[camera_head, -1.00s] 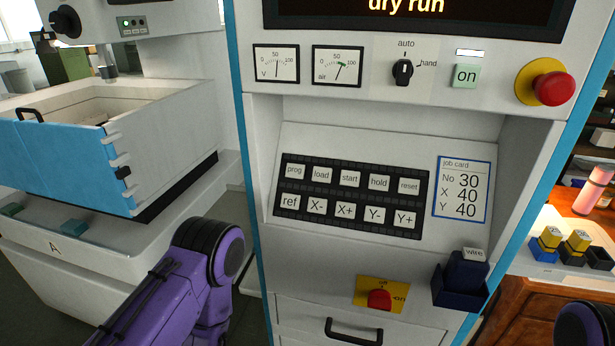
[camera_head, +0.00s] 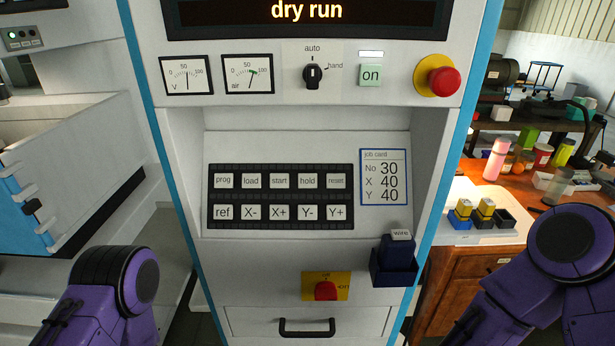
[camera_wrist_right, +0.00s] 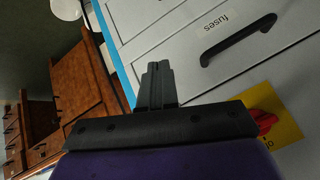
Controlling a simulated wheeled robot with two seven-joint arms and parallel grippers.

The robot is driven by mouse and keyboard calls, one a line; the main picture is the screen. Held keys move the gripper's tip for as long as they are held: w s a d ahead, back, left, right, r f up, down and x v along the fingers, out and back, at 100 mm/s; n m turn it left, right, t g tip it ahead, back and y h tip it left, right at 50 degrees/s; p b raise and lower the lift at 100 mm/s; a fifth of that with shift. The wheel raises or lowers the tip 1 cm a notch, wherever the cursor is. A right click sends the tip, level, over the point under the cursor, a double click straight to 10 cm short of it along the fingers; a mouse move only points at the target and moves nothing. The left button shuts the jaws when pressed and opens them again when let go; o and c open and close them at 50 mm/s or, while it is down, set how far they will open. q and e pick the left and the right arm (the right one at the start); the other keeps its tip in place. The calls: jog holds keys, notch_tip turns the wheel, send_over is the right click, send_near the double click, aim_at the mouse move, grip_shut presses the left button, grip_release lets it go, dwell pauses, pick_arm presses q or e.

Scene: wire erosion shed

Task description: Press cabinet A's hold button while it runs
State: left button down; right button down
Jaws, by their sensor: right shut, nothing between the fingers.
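The cabinet (camera_head: 300,132) faces me with its display (camera_head: 306,14) reading "dry run". The hold button (camera_head: 307,181) is in the upper row of the black keypad (camera_head: 281,221), between start (camera_head: 279,181) and reset (camera_head: 336,181). In the head view only purple links of both my arms show at the bottom; neither gripper is in that view. In the right wrist view my right gripper (camera_wrist_right: 158,68) is shut and empty, its fingers in front of the cabinet's lower front near the drawer labelled "fuses" (camera_wrist_right: 222,30). The left gripper is not in view.
A red emergency stop (camera_head: 443,81), mode knob (camera_head: 313,75) and "on" button (camera_head: 370,75) sit above the keypad. A red-on-yellow switch (camera_head: 326,291) and a blue wire holder (camera_head: 394,267) project below. A cluttered wooden bench (camera_head: 460,262) stands at right.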

jog(key=w+a+r+n+t+y, duration=0.1)
jog(key=w+a+r, duration=0.2)
jog(key=r, duration=0.2)
jog(key=w+a+r+t+y, duration=0.1)
jog(key=w+a+r+t, duration=0.15)
jog(key=r, duration=0.25)
jog(key=n+t+y+p, duration=0.2)
jog(key=n+t+y, duration=0.3)
jog(key=t, duration=0.1)
send_near(308, 181)
jog(key=s+a+r, duration=0.2)
jog(key=a+r, duration=0.2)
jog(key=r, duration=0.4)
jog(key=shift+s+d+r, duration=0.1)
jog(key=shift+d+r, duration=0.1)
jog(key=shift+r, duration=0.05)
jog(key=shift+f, duration=0.1)
jog(key=shift+w+f+b, duration=0.75)
jog(key=shift+w+f, duration=0.1)
jog(key=shift+w, duration=0.35)
jog(key=shift+w+f+b, duration=0.8)
jog(key=shift+w+f, duration=0.1)
jog(key=shift+w, duration=0.3)
jog(key=shift+w+f+b, duration=0.75)
jog(key=shift+w+f, duration=0.1)
jog(key=shift+w, duration=0.35)
